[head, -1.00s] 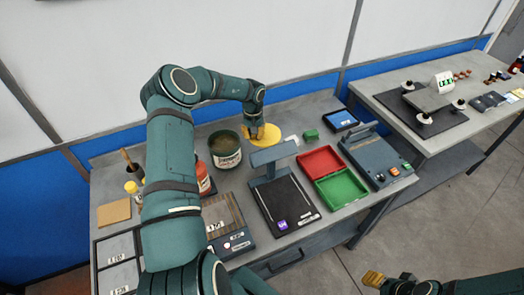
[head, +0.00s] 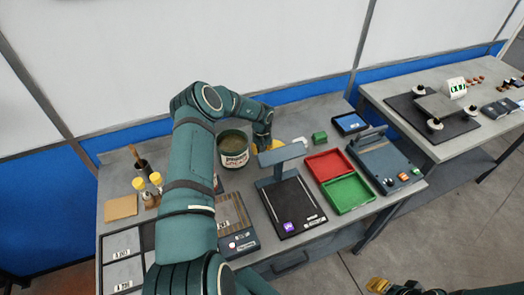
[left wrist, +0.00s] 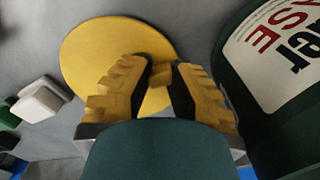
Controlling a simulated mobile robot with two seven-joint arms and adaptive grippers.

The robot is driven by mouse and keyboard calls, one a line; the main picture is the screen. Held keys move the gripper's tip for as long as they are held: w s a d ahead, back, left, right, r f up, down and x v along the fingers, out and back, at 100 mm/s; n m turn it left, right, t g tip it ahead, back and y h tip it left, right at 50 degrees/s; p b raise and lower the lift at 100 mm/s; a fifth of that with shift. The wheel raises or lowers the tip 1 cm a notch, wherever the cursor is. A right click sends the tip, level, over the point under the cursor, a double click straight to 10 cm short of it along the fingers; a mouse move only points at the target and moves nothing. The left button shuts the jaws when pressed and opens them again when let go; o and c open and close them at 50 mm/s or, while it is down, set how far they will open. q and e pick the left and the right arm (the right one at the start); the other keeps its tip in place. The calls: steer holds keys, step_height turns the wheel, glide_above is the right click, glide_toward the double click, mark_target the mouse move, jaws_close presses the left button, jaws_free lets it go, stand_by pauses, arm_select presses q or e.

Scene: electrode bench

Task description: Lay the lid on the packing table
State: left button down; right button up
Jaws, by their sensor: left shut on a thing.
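The lid (head: 277,147) is a flat yellow disc beside the dark green can (head: 233,148), on its right, over the back of the grey bench (head: 180,240). It is partly hidden by my left arm and the grey stand. In the left wrist view the lid (left wrist: 100,50) lies below my left gripper (left wrist: 163,72), whose yellow fingers close on a small raised knob at its middle. I cannot tell whether the lid touches the bench. My right gripper (head: 378,285) shows only as yellow fingertips at the lower edge; its opening is unclear.
A grey stand (head: 283,155) with a black plate is in front of the lid. Red (head: 327,163) and green (head: 347,193) trays lie to the right. A small green block (head: 320,137) is near the back. A second table (head: 460,150) stands at the right.

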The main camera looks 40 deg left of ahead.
arm_select(q)
steer(key=c, duration=1)
jaws_free()
steer(key=shift+f, duration=0.1)
step_height(320, 180, up, 12)
steer(key=shift+p, duration=0.45)
